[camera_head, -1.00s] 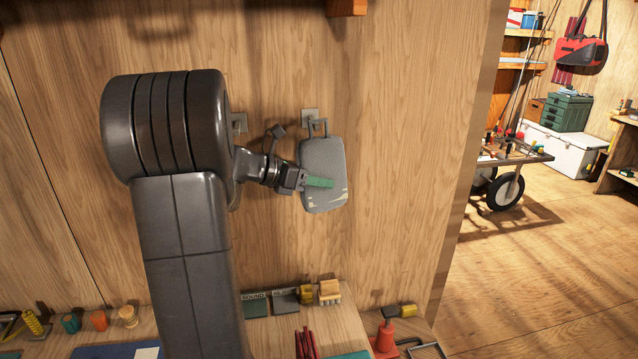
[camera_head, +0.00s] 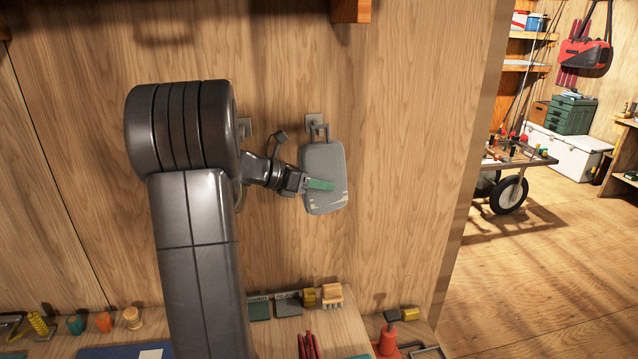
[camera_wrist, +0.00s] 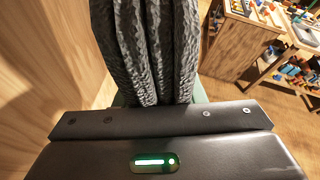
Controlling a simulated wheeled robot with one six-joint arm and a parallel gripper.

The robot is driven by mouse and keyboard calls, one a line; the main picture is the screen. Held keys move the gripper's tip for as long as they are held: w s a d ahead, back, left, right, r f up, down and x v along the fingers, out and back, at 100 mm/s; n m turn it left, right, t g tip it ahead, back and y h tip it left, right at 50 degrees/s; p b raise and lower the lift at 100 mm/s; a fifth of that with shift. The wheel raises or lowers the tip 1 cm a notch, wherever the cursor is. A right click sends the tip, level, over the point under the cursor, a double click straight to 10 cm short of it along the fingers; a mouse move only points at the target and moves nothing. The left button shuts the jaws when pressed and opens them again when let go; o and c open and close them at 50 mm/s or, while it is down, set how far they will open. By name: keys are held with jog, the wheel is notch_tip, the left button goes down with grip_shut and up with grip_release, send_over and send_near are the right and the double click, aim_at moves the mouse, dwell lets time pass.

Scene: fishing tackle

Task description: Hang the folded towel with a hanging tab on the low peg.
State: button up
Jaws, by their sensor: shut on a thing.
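The folded towel (camera_head: 324,165) is a grey rounded slab, held upright close to the wooden wall in the head view. My gripper (camera_head: 320,184), with green fingers, is shut on it around its lower middle. The towel's thick folded layers (camera_wrist: 160,50) fill the top middle of the wrist view. The hanging tab (camera_head: 316,133) shows as a thin loop above the towel's top edge, at the wall peg (camera_head: 313,121). I cannot tell whether the tab is around the peg or only in front of it. A second wall mount (camera_head: 245,127) is partly hidden behind my arm.
A wooden block (camera_head: 350,10) juts from the wall above. Below, a bench (camera_head: 345,325) carries blocks, tins and small tools. The wall to the right of the towel is bare. A wheeled cart (camera_head: 515,165) stands farther right on open floor.

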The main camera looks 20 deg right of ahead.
jog(key=o, duration=1.3)
jog(key=b+v, duration=0.2)
jog(key=v, duration=1.2)
jog(key=shift+d+f, duration=0.1)
